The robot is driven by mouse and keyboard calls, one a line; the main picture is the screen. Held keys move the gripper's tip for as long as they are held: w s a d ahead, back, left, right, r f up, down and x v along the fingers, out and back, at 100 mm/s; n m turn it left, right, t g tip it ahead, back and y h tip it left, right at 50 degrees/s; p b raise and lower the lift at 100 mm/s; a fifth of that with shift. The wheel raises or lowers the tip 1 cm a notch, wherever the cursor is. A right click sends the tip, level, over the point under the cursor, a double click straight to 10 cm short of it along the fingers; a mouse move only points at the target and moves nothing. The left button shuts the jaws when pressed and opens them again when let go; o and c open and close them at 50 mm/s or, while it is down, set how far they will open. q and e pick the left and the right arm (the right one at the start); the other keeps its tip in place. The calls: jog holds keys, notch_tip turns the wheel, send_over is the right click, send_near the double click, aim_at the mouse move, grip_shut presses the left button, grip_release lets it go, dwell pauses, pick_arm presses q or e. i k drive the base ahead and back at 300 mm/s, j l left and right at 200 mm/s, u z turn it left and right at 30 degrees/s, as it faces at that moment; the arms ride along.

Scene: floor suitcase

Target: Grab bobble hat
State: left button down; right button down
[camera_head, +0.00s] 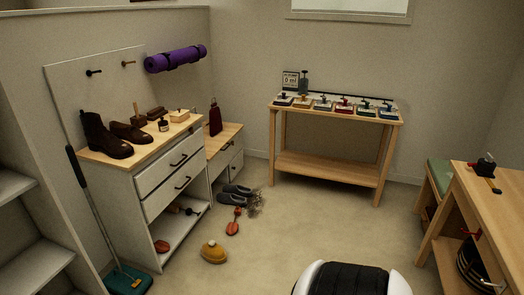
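A mustard-yellow rounded thing with a small knob on top, which looks like the bobble hat (213,252), sits on the floor in the head view. It lies left of the middle, in front of the white drawer cabinet (160,215). Nothing covers it and no gripper is near it. Neither my left nor my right gripper shows in this view.
Grey shoes (234,194), a red-orange item (233,222) and a twiggy bundle (256,203) lie behind the hat. A wooden bench (462,215) stands right. The central floor is clear.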

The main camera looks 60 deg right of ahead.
aim_at(211, 251)
jog(key=z, duration=1.6)
jog(key=i+l, duration=0.15)
jog(key=i, duration=0.3)
jog(key=i+l, duration=0.1)
jog(key=i, duration=0.3)
jog(key=i+l, duration=0.15)
jog(key=i, duration=0.3)
jog(key=j+u, duration=0.05)
